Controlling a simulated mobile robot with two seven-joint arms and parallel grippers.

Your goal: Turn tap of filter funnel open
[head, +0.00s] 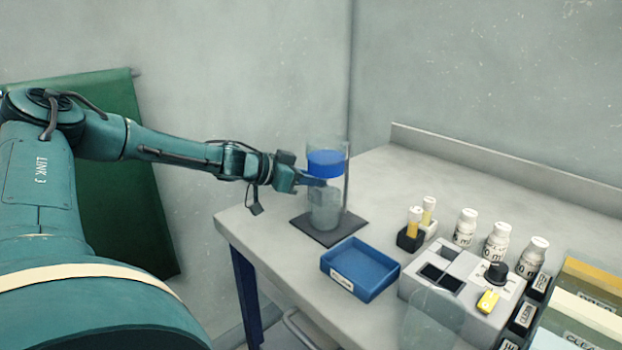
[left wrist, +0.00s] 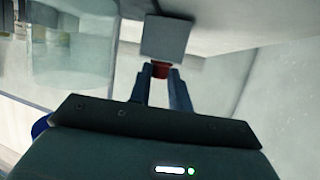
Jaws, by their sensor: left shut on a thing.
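The filter funnel (head: 326,164) is a clear cylinder with a blue band. It stands upright above a clear vessel (head: 325,212) on a dark base plate (head: 311,233), beside a thin upright rod. My left gripper (head: 319,182) reaches in from the left just below the blue band. In the left wrist view, the fingers (left wrist: 163,74) are shut on a small red piece (left wrist: 160,70), which looks like the tap's handle. A pale grey block (left wrist: 166,37) is just beyond it. The head view is too small to show the tap or its angle. My right gripper is not in view.
A blue tray (head: 377,290) sits right in front of the base plate. Further right are a grey device (head: 480,310), small vials (head: 414,222) and several white bottles (head: 466,227). The bench (head: 390,175) behind the funnel is clear.

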